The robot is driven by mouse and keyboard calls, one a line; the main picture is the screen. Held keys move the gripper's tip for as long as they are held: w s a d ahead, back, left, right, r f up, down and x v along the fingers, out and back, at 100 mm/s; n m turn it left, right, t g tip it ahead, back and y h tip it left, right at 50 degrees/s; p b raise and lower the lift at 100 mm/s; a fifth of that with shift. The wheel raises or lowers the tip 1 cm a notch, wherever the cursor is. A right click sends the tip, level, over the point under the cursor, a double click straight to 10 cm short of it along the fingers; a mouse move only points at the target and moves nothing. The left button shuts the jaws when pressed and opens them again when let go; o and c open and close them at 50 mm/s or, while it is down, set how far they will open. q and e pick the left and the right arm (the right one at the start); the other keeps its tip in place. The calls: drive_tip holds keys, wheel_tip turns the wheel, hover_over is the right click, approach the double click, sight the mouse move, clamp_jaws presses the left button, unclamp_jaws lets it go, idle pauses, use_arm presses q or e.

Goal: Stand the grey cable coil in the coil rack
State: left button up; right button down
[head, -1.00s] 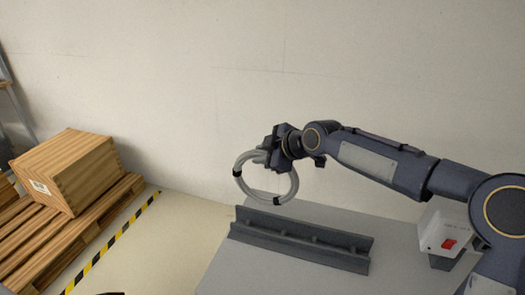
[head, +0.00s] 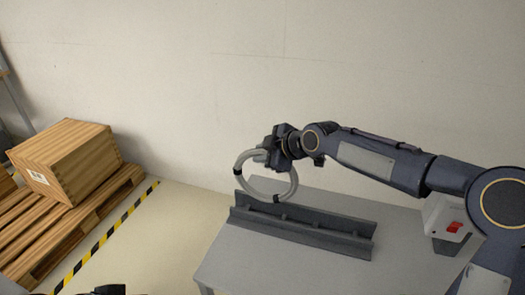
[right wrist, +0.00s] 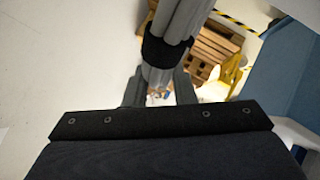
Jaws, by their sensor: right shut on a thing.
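The grey cable coil (head: 257,194) is a ring with black bands, held upright by its upper part in my right gripper (head: 262,156). In the right wrist view, the coil's grey strands (right wrist: 187,18) and a black band run up from between the fingers (right wrist: 160,88). The dark grey coil rack (head: 305,227), a long double rail with small dividers, lies on the table. The coil's lower edge overlaps the rack's left end in the head view; I cannot tell whether they touch. A dark part at the bottom edge, probably my left gripper (head: 110,290), barely shows.
A pale wall stands behind. At left, a wooden crate (head: 70,165) sits on a pallet (head: 60,225), with yellow-black floor tape (head: 110,235) beside it. A white box with a red switch (head: 448,222) is at right.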

drive_tip(key=shift+f+b, duration=2.35)
drive_tip(key=shift+f, duration=0.85)
drive_tip(key=c, duration=1.2)
unclamp_jaws()
drive_tip(key=shift+o, duration=0.4)
drive_tip(key=shift+f, duration=0.1)
